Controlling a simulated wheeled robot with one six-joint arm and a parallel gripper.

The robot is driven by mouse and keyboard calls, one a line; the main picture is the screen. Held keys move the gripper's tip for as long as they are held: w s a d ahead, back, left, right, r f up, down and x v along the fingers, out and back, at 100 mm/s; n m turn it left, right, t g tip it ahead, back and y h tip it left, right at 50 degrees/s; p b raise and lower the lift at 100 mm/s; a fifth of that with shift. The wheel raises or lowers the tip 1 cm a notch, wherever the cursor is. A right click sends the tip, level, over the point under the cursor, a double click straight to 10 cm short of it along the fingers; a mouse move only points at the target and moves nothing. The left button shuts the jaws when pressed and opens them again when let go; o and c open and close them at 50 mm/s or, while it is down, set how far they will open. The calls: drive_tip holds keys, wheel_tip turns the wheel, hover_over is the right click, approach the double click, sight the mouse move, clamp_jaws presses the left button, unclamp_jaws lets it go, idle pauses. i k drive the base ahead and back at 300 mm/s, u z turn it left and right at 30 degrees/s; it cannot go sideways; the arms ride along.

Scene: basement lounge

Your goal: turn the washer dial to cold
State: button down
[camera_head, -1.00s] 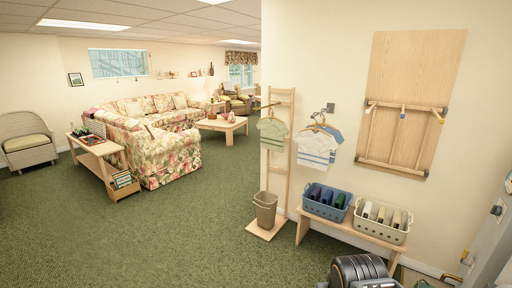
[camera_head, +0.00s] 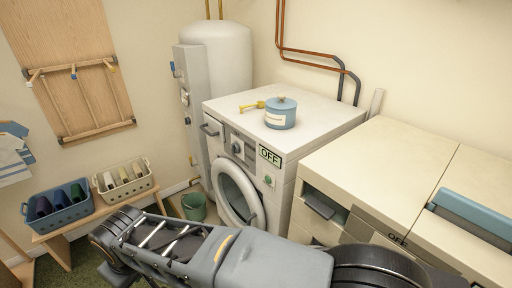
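The washer (camera_head: 290,104) is a white front-loader in the middle of the view, with a round door (camera_head: 234,194) on its front. A small dark round dial (camera_head: 237,148) sits on the front panel above the door. Its pointer and any setting marks are too small to read. An OFF sign (camera_head: 270,157) and a small green button (camera_head: 268,181) are to the right on the same front. My arm crosses the bottom of the view, in front of and below the washer. I cannot make out my gripper's fingers.
A blue tin (camera_head: 281,113) and a yellow scoop (camera_head: 252,106) are on the washer top. A second appliance (camera_head: 375,165) stands to the right. A water heater (camera_head: 216,60) and green bucket (camera_head: 194,206) are to the left. A bench with two baskets (camera_head: 60,213) is further left.

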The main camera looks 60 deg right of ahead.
sight(235, 148)
drive_tip(key=z, duration=1.65)
drive_tip(key=k, duration=0.2)
drive_tip(key=u, duration=0.9)
drive_tip(key=i, duration=0.5)
